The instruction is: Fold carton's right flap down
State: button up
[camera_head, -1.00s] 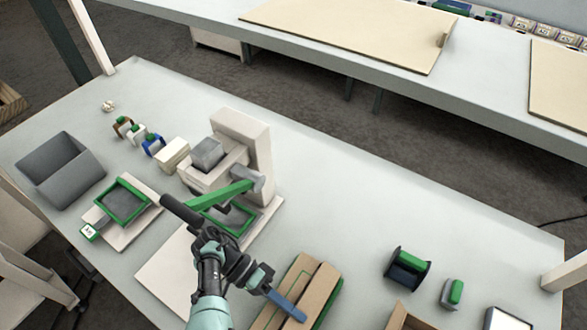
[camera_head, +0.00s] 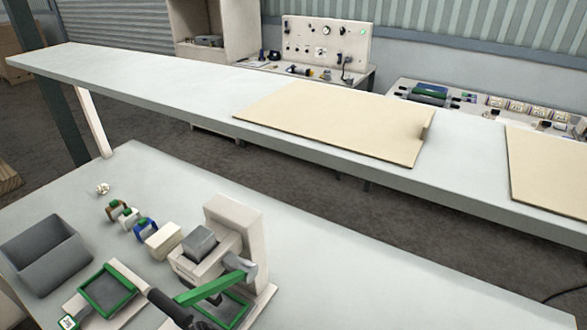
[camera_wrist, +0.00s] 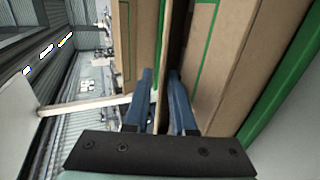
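The brown carton with green stripes shows close up in the wrist view. A wide brown panel (camera_wrist: 225,60) is on the right of my gripper and another brown panel (camera_wrist: 130,40) is on its left. My gripper (camera_wrist: 162,80) has two blue fingers set apart, one on each side of a thin upright brown flap edge (camera_wrist: 163,105). Whether the fingers touch it is hard to tell.
On the near table stand a beige press with a green lever (camera_head: 215,287), a grey bin (camera_head: 45,262), a green-rimmed tray (camera_head: 106,290) and several small blocks. A long bench (camera_head: 180,88) with tan boards (camera_head: 340,115) stands behind, across a floor gap.

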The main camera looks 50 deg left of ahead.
dwell(0.5)
